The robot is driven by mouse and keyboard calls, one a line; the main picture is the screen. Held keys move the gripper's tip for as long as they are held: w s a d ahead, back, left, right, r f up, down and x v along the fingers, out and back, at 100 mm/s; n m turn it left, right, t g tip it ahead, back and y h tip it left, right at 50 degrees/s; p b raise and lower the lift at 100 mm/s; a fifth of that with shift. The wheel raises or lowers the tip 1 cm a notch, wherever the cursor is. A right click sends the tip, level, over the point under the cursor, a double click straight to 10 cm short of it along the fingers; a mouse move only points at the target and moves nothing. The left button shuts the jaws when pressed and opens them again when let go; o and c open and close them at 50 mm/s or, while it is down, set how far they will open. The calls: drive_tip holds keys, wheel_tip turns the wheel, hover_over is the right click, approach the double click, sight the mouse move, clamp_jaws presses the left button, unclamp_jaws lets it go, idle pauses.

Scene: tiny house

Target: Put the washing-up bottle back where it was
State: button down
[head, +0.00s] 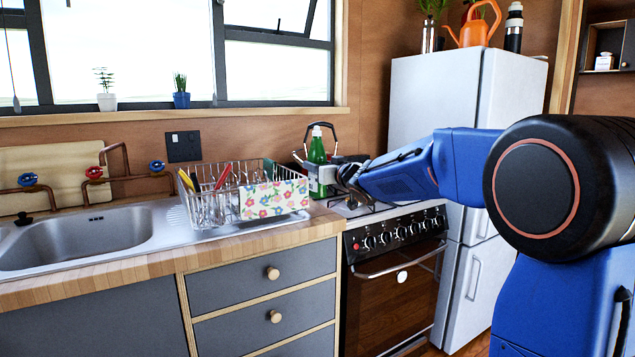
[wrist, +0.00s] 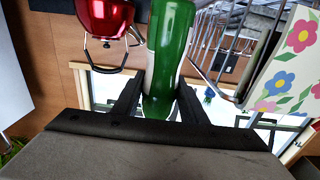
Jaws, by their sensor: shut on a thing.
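The washing-up bottle (head: 317,153) is green with a pale cap. In the head view it is upright, above the counter's right end where it meets the stove, just right of the dish rack. My gripper (head: 322,178) is shut on it from the right. In the wrist view the green bottle (wrist: 170,50) stands between the two dark fingers of my gripper (wrist: 158,100).
A wire dish rack (head: 205,208) with a flowered cloth (head: 274,198) stands close left of the bottle. A red kettle (wrist: 98,18) is on the bottle's other side in the wrist view. The sink (head: 85,240) is at left. Wooden counter front (head: 130,270) is bare.

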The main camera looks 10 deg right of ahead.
drive_tip(key=shift+f, duration=2)
drive_tip(key=shift+f, duration=0.15)
drive_tip(key=c, duration=1.4)
unclamp_jaws()
